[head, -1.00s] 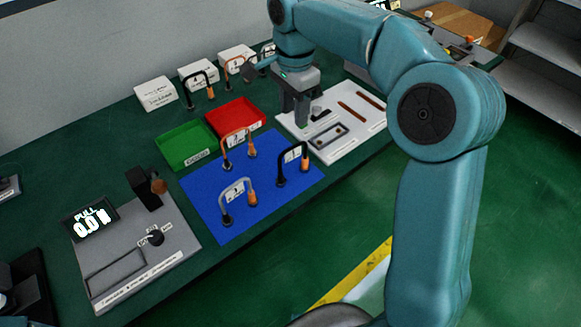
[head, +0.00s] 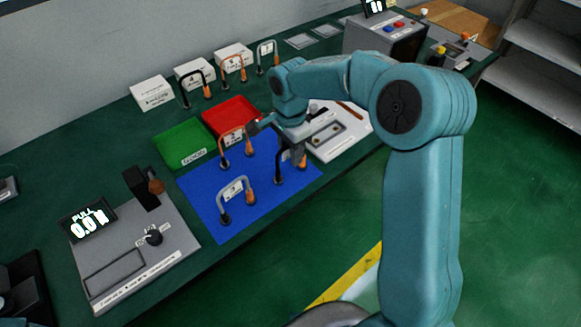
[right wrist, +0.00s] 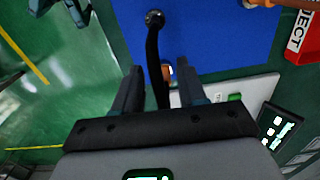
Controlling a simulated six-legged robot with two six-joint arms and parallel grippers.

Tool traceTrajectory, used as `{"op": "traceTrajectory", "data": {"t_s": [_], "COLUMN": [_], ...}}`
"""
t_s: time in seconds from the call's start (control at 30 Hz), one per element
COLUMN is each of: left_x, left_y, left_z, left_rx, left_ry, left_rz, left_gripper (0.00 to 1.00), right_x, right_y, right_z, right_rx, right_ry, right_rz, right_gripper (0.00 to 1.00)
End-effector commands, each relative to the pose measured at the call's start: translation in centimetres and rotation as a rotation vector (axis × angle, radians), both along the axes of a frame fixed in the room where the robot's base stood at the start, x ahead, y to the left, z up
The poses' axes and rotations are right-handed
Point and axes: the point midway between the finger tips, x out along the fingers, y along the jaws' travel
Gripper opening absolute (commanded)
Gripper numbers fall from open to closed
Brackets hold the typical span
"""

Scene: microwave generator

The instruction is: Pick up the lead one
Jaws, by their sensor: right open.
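Three arch-shaped pieces with small labels stand on a blue mat (head: 205,205): a grey one (head: 234,186) at the front, a copper one (head: 235,133) at the back left, and a black one (head: 278,165) at the right. Their label text is too small to read, so I cannot tell which is lead. My right gripper (head: 298,155) is open over the black arch and partly hides it. In the right wrist view the black arch (right wrist: 153,50) runs between the open fingers of my right gripper (right wrist: 160,80); contact is not clear. My left gripper is not in view.
A green tray (head: 184,163) and a red tray (head: 207,115) stand behind the mat. A white board (head: 345,152) lies to its right. A grey pull-tester (head: 185,240) stands at left. More arches and white boxes (head: 152,93) line the back.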

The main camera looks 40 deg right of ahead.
Motion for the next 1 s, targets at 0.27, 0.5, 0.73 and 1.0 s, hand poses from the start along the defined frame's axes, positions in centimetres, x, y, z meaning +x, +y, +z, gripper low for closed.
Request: {"op": "traceTrajectory", "data": {"t_s": [0.27, 0.5, 0.73, 1.0], "left_x": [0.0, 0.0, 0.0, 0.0], "left_y": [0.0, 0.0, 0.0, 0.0], "left_z": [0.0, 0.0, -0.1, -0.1], "left_rx": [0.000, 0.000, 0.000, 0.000], "left_ry": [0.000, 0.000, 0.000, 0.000], "left_rz": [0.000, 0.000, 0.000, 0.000], "left_gripper": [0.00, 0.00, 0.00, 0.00], "right_x": [0.0, 0.0, 0.1, 0.2], "right_y": [0.0, 0.0, 0.0, 0.0], "right_z": [0.0, 0.1, 1.2, 7.2], "right_rx": [0.000, 0.000, -0.001, -0.001], "right_ry": [-0.001, -0.001, -0.005, -0.009], "right_rz": [0.000, -0.001, -0.002, -0.001], "right_gripper": [0.00, 0.00, 0.00, 0.00]}}
